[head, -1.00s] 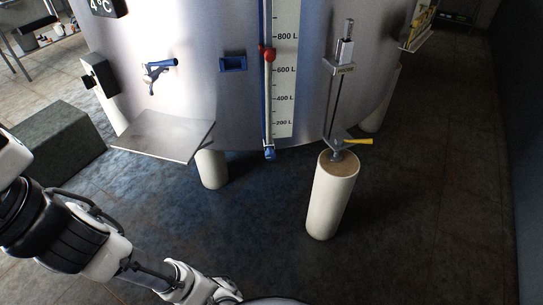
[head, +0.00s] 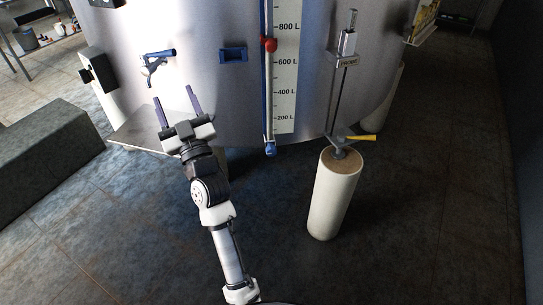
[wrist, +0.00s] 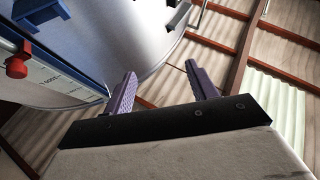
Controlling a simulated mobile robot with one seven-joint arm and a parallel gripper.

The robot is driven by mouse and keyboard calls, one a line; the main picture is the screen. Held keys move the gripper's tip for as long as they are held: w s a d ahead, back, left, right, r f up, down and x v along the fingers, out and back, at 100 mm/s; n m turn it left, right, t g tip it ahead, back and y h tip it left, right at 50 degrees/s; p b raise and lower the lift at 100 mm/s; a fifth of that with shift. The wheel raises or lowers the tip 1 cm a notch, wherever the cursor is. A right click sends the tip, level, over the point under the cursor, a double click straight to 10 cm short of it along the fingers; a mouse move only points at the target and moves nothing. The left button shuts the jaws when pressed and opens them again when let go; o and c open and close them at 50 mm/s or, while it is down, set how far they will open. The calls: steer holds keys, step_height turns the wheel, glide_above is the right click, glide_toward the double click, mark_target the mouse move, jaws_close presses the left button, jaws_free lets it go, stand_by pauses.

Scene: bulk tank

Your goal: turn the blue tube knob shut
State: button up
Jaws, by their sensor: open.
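The blue tube knob (head: 270,149) sits at the bottom end of the level tube (head: 268,95) on the front of the steel tank (head: 210,30). The knob is small, and I cannot tell how far it is turned. My gripper (head: 174,93) is open and empty, fingers pointing up, left of the knob and apart from it, in front of the tank's shelf. In the wrist view its two purple fingers (wrist: 161,70) are spread with nothing between them. That view shows the scale and the red marker (wrist: 17,66) at left; I cannot make out the knob there.
A blue-handled tap (head: 158,59) and a blue bracket (head: 233,55) are on the tank wall. A metal shelf (head: 125,134) juts out behind my gripper. Right of the knob stand a rod with a yellow lever (head: 361,138) and a white leg (head: 335,200). A grey block (head: 40,145) lies left.

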steer(key=w+d+f+m+g+h+b, duration=0.1)
steer(key=w+d+f+h, duration=0.2)
steer(key=d+f, duration=0.35)
steer(key=w+d+f+m+h, duration=0.1)
steer(key=w+d+f+h, duration=0.2)
steer(key=f, duration=0.7)
steer(key=m+g+h+b, duration=0.1)
steer(key=m+g+h, duration=0.1)
steer(key=h, duration=0.1)
glide_toward(272, 153)
steer(key=w, duration=0.3)
steer(key=w+a+p, duration=0.1)
steer(key=w, duration=0.3)
steer(key=w+a+p, duration=0.1)
steer(key=w, duration=0.2)
steer(key=shift+w+a+r, duration=0.1)
steer(key=shift+w, duration=0.25)
steer(key=c, duration=1)
